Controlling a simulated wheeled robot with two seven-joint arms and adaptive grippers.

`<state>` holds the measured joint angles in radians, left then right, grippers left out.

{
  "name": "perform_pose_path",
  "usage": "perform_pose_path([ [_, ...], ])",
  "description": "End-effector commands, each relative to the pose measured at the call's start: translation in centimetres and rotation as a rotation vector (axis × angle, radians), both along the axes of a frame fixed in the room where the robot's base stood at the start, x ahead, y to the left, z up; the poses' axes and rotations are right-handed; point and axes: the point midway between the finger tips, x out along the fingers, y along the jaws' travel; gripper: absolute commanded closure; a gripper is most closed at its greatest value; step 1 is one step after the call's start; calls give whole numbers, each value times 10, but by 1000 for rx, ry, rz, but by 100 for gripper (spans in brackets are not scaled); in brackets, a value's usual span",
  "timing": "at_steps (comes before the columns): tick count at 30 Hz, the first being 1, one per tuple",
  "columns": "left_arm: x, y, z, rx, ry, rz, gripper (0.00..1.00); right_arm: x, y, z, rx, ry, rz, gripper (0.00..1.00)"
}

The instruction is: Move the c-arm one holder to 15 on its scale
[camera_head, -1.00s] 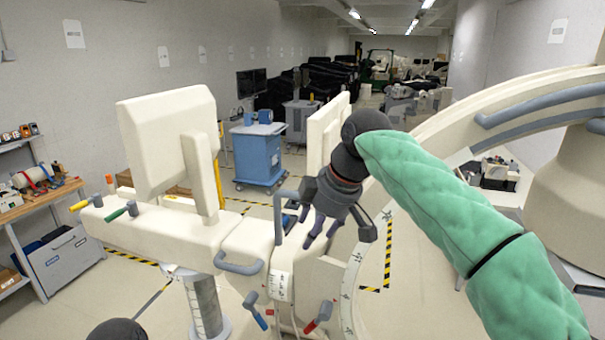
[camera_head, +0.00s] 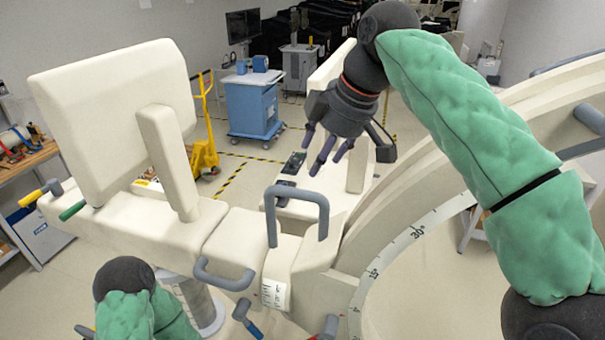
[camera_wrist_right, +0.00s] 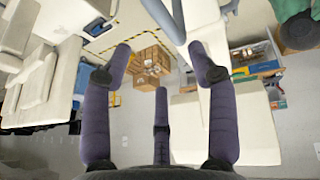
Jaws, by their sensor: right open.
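The c-arm (camera_head: 460,185) is a large cream arc at the right in the head view, with a degree scale (camera_head: 392,255) along its edge; marks like 30° and 15 show. A cream holder block (camera_head: 314,262) meets the arc, with an upright grey U-shaped handle (camera_head: 322,213) and a small ruled scale (camera_head: 275,295). I cannot tell which value it stands at. My right gripper (camera_head: 326,152) is open and empty, above and beyond the handle, apart from it. Its fingers are spread in the right wrist view (camera_wrist_right: 160,68). My left arm shows at the bottom left; its gripper is not seen.
A cream panel (camera_head: 115,115) stands on the beam at the left. Grey handles (camera_head: 224,276) and a blue-tipped lever (camera_head: 246,318) stick out low in front. A blue cart (camera_head: 253,103) and a yellow pallet truck (camera_head: 204,150) stand behind on open floor.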

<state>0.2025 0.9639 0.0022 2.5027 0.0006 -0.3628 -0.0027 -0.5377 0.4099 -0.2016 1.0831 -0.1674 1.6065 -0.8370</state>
Motion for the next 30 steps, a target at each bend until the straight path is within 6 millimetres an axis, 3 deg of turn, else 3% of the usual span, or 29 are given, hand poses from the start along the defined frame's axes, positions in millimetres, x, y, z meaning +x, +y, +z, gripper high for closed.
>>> perform_pose_path([
  [8, -1, 0, -3, 0, 2, -1, 60, 4, 4, -14, -1, 1, 0, 41],
  [30, 0, 0, -13, 0, 1, 0, 60, 28, 30, -91, -1, 1, 0, 41],
])
